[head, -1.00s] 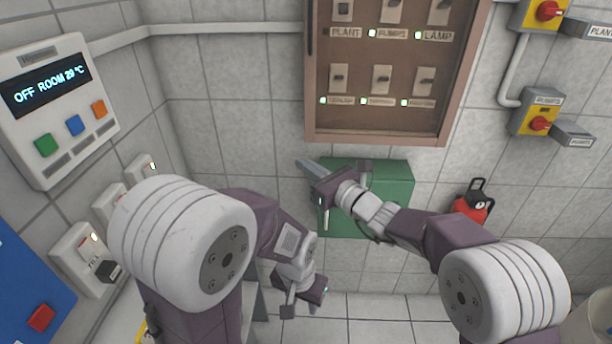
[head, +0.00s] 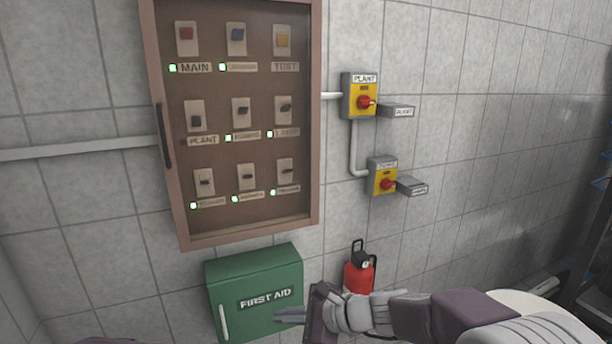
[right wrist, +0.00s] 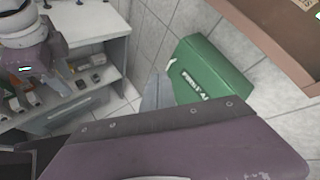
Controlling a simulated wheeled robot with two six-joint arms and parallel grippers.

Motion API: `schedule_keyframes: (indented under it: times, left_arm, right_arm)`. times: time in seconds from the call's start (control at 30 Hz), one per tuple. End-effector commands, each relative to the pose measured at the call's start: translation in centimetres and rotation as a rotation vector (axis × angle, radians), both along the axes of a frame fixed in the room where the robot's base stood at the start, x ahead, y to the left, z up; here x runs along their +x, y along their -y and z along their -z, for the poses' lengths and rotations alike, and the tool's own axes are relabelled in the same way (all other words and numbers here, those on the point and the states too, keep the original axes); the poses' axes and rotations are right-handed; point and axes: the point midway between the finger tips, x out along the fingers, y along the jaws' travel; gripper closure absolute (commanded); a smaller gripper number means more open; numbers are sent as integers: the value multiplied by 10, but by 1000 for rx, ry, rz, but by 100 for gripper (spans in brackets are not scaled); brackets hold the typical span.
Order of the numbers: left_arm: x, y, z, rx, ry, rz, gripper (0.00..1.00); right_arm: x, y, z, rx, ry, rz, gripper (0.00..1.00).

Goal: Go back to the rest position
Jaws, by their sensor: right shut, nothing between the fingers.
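My right gripper (head: 282,316) reaches in from the lower right in the head view. It is shut and empty, its fingers pointing left in front of the green first aid box (head: 285,275). In the right wrist view its grey fingers (right wrist: 155,93) show just left of the same green box (right wrist: 205,70). My left gripper is outside the head view, where only a sliver of my arm shows at the bottom left edge. Part of my left arm with a small lit mark shows at the upper left of the right wrist view; its fingers are not clear.
A brown-framed switch panel (head: 312,120) hangs above the box. Two yellow isolators, the upper (head: 350,105) and lower (head: 376,180), are to its right. A red extinguisher (head: 358,277) stands behind my right arm. A white bench (right wrist: 95,22) with small items below is at left.

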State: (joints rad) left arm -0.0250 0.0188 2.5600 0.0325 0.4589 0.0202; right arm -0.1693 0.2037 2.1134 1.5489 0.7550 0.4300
Motion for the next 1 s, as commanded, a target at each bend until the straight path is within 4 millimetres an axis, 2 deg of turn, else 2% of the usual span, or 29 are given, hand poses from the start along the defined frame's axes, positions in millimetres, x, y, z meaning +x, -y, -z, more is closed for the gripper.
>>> schedule_keyframes:
  times: [0.03, 0.1, 0.2, 0.3, 0.4, 0.5, 0.57, 1.0]
  left_arm:
    - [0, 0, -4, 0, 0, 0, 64]
    - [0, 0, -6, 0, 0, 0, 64]
    - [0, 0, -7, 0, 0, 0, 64]
    - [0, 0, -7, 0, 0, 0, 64]
    - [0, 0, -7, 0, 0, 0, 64]
    - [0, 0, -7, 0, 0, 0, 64]
    - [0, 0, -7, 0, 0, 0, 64]
    - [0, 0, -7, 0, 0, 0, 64]
  right_arm:
    - [-21, 27, 21, -144, 20, -64, 100]
    - [-57, 67, 57, -367, 54, -202, 100]
    - [-109, 128, 101, -676, 106, -463, 100]
    - [-149, 176, 130, -908, 172, -764, 100]
    - [-169, 207, 146, -1048, 239, -1025, 100]
    - [-171, 224, 150, -1126, 307, -1183, 100]
    - [-166, 228, 150, -1155, 347, -1234, 100]
    - [-165, 226, 149, -1154, 358, -1243, 100]
